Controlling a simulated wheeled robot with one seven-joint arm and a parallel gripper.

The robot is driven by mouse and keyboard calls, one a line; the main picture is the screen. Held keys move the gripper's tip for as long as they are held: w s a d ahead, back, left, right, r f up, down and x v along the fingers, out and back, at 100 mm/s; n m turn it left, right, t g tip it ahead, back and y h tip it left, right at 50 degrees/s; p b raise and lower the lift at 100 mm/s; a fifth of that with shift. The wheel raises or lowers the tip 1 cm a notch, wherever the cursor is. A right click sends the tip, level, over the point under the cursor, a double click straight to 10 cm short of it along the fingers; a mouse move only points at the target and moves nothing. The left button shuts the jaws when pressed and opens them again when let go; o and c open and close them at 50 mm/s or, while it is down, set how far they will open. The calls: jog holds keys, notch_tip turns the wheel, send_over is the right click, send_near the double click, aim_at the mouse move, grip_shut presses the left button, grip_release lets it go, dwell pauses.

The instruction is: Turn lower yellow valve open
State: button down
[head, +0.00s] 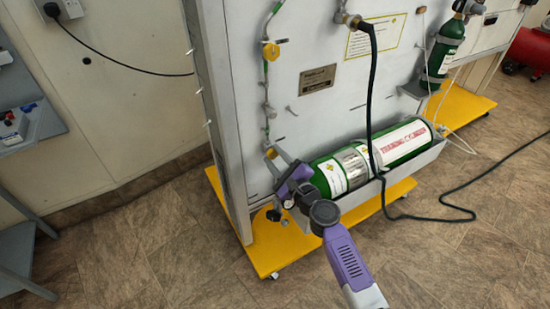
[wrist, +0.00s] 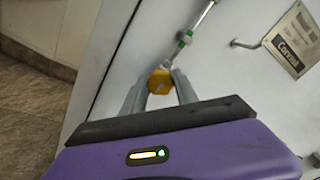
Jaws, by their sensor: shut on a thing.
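The lower yellow valve (head: 271,153) sits low on the pipe on the left side of the grey trainer panel. In the wrist view the yellow valve (wrist: 160,82) lies between the two grey fingertips. My gripper (head: 276,156) reaches it from below and is shut on it; in the wrist view my gripper (wrist: 161,88) has a finger on each side of the knob. The upper yellow valve (head: 271,51) is higher on the same pipe. The lower valve's underside is partly hidden by the fingers.
A green training cylinder (head: 400,145) lies in a grey tray just right of my gripper. A black hose (head: 371,110) hangs in front of the panel and runs across the floor. The yellow base (head: 262,258) sticks out below.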

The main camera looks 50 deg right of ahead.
jog(key=c, duration=0.9)
grip_release()
jog(key=shift+c, duration=0.2)
jog(key=shift+s, duration=0.1)
jog(key=v, duration=0.7)
jog(key=shift+s, duration=0.35)
jog(key=shift+a, duration=0.15)
